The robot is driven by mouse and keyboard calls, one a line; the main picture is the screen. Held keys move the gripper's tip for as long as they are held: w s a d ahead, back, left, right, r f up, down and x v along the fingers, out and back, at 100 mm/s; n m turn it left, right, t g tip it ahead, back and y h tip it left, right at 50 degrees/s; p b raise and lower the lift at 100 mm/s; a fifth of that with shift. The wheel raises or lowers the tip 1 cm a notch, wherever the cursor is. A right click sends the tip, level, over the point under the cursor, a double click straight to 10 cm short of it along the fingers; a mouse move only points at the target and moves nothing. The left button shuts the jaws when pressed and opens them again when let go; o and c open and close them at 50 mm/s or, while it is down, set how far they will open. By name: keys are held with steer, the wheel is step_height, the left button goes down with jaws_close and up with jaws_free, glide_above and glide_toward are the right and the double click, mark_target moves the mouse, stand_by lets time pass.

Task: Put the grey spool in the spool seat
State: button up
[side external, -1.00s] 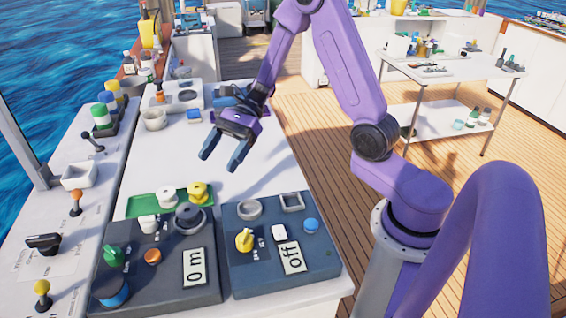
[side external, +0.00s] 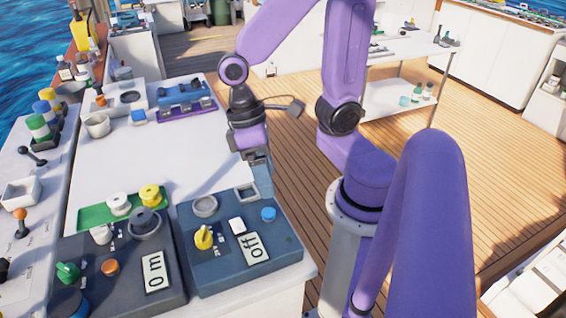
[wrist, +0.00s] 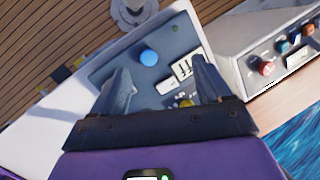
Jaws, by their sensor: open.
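A grey spool (side external: 145,219) sits upright on or in a dark round base on the left dark panel in the side view. I cannot tell whether that base is the spool seat. A white spool (side external: 118,203) and a yellow spool (side external: 150,193) stand in the green tray (side external: 92,215) just behind it. My gripper (side external: 264,188) points down at the right edge of the bench, close to the square socket of the right panel and away from the grey spool. In the wrist view my gripper (wrist: 160,79) is open and empty above the right panel.
The white bench top (side external: 150,155) behind the panels is mostly clear.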

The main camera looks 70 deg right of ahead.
steer(key=s+n+t, duration=0.1)
steer(key=n, duration=0.1)
steer(key=s+d+r+n+t, duration=0.1)
steer(key=n, duration=0.2)
steer(key=s+d+n+t, duration=0.1)
steer(key=n, duration=0.1)
steer(key=shift+r+n+t+h, duration=0.2)
steer(key=shift+n+t+h, duration=0.1)
steer(key=shift+h, duration=0.1)
stand_by(1.8)
